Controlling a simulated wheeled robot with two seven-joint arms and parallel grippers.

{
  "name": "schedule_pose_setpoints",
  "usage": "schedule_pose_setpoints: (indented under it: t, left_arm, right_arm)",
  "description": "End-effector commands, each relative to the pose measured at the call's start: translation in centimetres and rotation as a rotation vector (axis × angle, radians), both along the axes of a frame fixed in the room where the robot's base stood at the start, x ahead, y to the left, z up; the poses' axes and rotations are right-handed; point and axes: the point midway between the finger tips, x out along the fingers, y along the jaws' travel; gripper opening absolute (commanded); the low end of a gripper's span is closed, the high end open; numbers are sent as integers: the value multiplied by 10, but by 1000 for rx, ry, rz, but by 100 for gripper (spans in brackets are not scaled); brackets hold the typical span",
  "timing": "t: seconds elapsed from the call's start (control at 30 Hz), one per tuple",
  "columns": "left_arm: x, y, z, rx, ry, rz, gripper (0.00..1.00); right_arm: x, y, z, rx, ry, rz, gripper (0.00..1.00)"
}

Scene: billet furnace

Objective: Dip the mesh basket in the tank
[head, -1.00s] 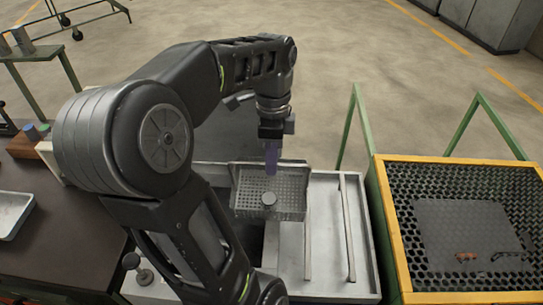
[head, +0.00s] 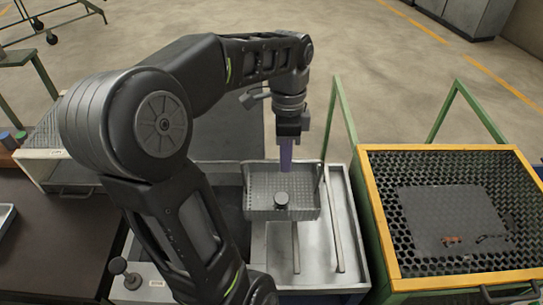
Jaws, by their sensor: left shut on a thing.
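The mesh basket (head: 262,190) is a grey perforated tray with raised walls. It hangs upright or nearly so over the grey tank (head: 350,240), above the top of two thin rails. A round dark-topped piece (head: 281,198) shows in or at the front of the basket. My left gripper (head: 285,168), with purplish fingers pointing down, is shut at the basket's back part; the exact grip point is hidden. The tank's dark opening (head: 231,195) lies left of the basket, partly hidden by my left arm. My right gripper is not in view.
A yellow-framed black mesh bench (head: 375,225) with a dark plate stands to the right. Green posts (head: 345,115) rise behind. A dark table (head: 60,235) and a pale box (head: 50,165) are at the left. A knob (head: 118,265) stands at the tank's front left.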

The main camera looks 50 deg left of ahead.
Motion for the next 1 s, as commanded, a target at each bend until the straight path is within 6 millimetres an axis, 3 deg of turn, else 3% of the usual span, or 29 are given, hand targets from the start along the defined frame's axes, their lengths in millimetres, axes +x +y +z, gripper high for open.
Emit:
schedule_pose_setpoints:
  t: [0.6, 1.0]
  left_arm:
    - [55, -43, -5, 0, -4, -2, 0]
    - [71, -57, -7, 1, -3, 0, 0]
  right_arm:
    - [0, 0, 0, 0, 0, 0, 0]
    - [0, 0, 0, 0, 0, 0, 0]
